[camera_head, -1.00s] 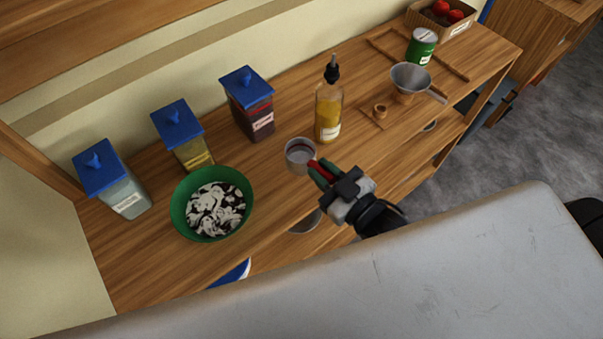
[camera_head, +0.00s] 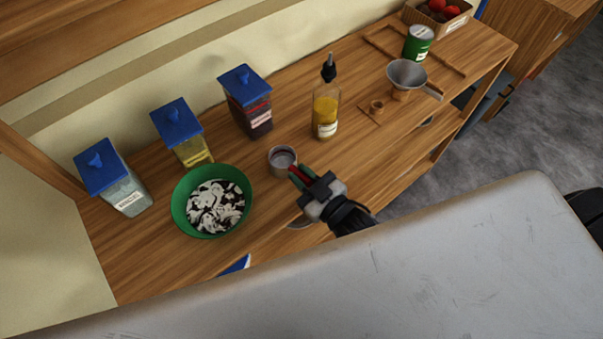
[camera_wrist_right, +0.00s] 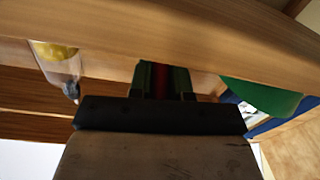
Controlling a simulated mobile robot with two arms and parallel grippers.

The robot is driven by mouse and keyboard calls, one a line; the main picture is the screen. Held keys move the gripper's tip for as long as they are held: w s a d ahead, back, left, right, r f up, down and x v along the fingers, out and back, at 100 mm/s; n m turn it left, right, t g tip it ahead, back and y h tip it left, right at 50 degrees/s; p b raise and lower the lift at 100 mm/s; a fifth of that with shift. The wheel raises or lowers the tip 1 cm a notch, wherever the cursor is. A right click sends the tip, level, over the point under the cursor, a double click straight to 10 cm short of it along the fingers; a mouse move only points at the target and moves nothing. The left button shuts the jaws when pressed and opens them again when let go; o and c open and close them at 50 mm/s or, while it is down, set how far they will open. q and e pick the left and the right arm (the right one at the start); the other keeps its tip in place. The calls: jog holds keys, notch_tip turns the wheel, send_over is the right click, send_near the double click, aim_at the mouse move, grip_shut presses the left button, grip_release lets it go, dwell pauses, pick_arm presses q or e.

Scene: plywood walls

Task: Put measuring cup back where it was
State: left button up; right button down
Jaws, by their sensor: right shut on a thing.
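The metal measuring cup (camera_head: 283,158) is upright at the middle of the wooden counter, between the green bowl and the oil bottle. My right gripper (camera_head: 300,178) is shut on its red handle, on the front right side of the cup. I cannot tell if the cup's base touches the counter. In the right wrist view the gripper (camera_wrist_right: 162,82) shows at the centre with a red strip between its fingers; the cup itself is hidden there. My left gripper is not in view.
A green bowl (camera_head: 179,207) with dark and white contents stands left of the cup. Blue-lidded containers (camera_head: 252,117) line the back. A yellow oil bottle (camera_head: 325,117) stands to the right, then a funnel (camera_head: 406,74) on a wooden stand, a green can (camera_head: 418,44) and a box (camera_head: 452,24).

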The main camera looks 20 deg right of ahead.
jog(key=c, duration=1.1)
grip_release()
jog(key=shift+f, duration=0.15)
jog(key=shift+o, duration=0.2)
jog(key=shift+r, duration=0.2)
jog(key=b+v, duration=0.2)
jog(key=v, duration=1)
